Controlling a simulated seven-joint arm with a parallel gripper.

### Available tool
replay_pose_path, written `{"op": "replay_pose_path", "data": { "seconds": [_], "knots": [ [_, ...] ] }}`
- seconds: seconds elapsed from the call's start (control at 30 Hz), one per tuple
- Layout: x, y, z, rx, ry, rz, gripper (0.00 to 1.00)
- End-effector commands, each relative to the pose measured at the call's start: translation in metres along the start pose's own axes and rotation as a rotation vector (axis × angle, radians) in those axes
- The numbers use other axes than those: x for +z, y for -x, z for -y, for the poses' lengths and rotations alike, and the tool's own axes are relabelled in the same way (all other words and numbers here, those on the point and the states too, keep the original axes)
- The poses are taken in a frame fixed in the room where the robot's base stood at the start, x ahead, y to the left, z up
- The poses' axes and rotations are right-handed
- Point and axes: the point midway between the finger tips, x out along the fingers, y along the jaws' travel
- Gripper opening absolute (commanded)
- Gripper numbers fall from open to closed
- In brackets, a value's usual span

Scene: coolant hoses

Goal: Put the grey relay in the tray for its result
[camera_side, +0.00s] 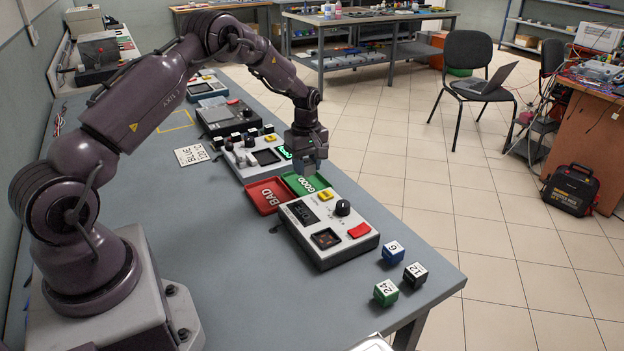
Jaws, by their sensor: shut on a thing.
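My gripper (307,163) hangs beside the white tester with the lit green display (264,157), close above the far end of the green tray. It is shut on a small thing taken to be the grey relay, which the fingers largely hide. The green tray marked GOOD (318,181) lies below the gripper and looks empty. The red tray marked BAD (257,190) lies to its left, also looking empty. The lit display shows green characters too small to read, partly behind the gripper.
A white tester (310,246) with a black knob and red button stands nearer. Blue (393,253), black (415,275) and green (386,292) numbered cubes stand at the table's right edge. Several small cubes (240,140) line the far tester. A lettered card (192,155) lies left.

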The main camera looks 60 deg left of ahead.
Motion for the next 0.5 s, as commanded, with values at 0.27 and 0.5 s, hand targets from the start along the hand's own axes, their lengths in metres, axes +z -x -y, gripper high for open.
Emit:
{"op": "replay_pose_path", "data": {
  "seconds": [0.27,0.5],
  "knots": [
    [-0.008,-0.023,-0.018,0.002,-0.001,-0.001,0.09],
    [-0.010,-0.046,-0.021,-0.001,0.001,0.001,0.09]
  ]
}}
